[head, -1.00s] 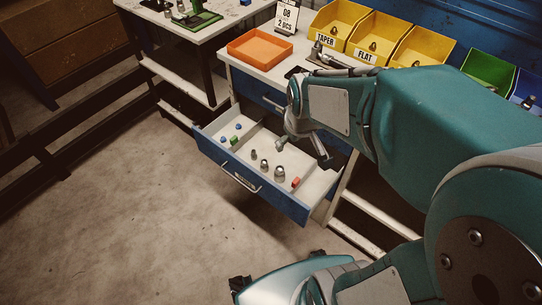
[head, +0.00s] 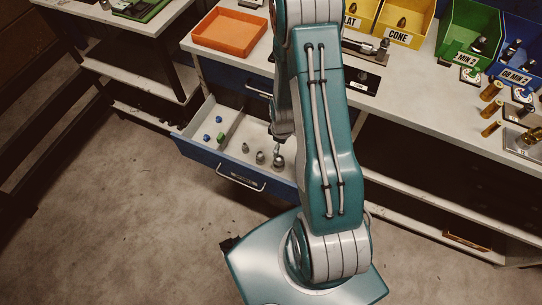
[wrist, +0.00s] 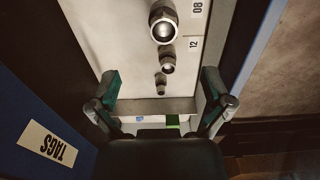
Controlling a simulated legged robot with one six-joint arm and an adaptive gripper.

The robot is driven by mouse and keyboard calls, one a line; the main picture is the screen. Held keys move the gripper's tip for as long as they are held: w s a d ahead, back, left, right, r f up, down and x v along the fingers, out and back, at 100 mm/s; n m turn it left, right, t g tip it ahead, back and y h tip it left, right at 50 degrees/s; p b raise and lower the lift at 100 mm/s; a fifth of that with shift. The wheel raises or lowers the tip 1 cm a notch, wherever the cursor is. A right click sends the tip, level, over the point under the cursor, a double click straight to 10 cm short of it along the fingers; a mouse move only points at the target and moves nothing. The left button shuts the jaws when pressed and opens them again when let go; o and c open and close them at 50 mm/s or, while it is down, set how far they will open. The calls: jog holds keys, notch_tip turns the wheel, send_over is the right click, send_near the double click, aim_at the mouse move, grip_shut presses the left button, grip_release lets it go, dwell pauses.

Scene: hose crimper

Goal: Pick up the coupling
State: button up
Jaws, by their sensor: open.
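Three grey metal couplings stand in a row in the open blue drawer: a small one (head: 245,148), a medium one (head: 260,157) and a large one (head: 278,161). In the wrist view the large coupling (wrist: 163,25) is at the top, the medium one (wrist: 167,61) below it, and the small one (wrist: 161,83) lowest, between my fingers in the picture. My gripper (wrist: 161,88) is open and empty, with a finger either side. I cannot tell its height above the small coupling. In the head view my arm hides most of the gripper.
The drawer (head: 215,164) has dividers, with blue and green pieces (head: 213,130) in its left compartment. Its walls stand close to my gripper. An orange tray (head: 230,33) sits on the bench above, with yellow and green bins (head: 470,35) to the right.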

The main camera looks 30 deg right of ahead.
aim_at(279, 159)
jog(key=shift+f, duration=0.75)
notch_tip(279, 159, down, 4)
jog(key=shift+d+f, duration=0.15)
jog(key=shift+f, duration=0.1)
jog(key=f, duration=0.2)
jog(key=a+f, duration=0.1)
jog(key=f, duration=0.2)
jog(key=shift+f, duration=0.1)
jog(key=shift+d+f, duration=0.1)
jog(key=shift+f, duration=0.15)
jog(key=c, duration=1.4)
